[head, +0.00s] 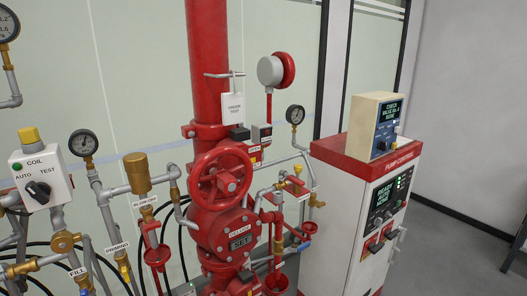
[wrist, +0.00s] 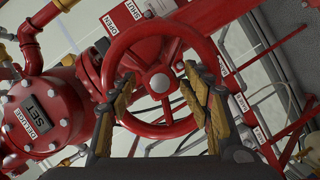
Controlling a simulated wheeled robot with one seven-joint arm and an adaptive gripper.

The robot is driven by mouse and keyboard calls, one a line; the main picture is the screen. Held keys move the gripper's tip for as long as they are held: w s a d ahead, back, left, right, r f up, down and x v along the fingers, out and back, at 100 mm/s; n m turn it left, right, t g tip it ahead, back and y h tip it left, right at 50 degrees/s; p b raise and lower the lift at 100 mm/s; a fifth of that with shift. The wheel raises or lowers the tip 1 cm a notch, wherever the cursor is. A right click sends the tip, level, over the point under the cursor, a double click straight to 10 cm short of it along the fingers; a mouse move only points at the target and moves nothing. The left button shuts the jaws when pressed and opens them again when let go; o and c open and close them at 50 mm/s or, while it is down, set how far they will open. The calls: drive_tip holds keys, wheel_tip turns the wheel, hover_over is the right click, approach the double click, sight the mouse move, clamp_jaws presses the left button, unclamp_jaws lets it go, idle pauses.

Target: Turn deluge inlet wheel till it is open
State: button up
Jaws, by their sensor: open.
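In the wrist view a red handwheel (wrist: 160,82) with a grey hub fills the middle. It stands next to the round red flange (wrist: 22,125) marked DELUGE and SET, which looks upside down here. A red strip behind the wheel reads OPEN and SHUT. My gripper (wrist: 158,78) is open, its two yellow-padded fingers overlapping the wheel's left and right sides, with the hub and a spoke between them. I cannot tell whether they touch the rim. In the head view the deluge flange (head: 221,235) shows, but this wheel and my gripper do not.
In the head view another red handwheel (head: 220,174) sits above the flange, under a tall red pipe (head: 208,65). The pump control cabinet (head: 337,205) stands at right, a COIL box (head: 40,175) at left. Pipes and gauges crowd around; open floor lies at far right.

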drive_tip(key=shift+s, duration=0.1)
drive_tip(key=s+d+p, duration=0.1)
drive_tip(key=s+d, duration=0.3)
drive_tip(key=s, duration=0.1)
drive_tip(key=shift+s, duration=0.25)
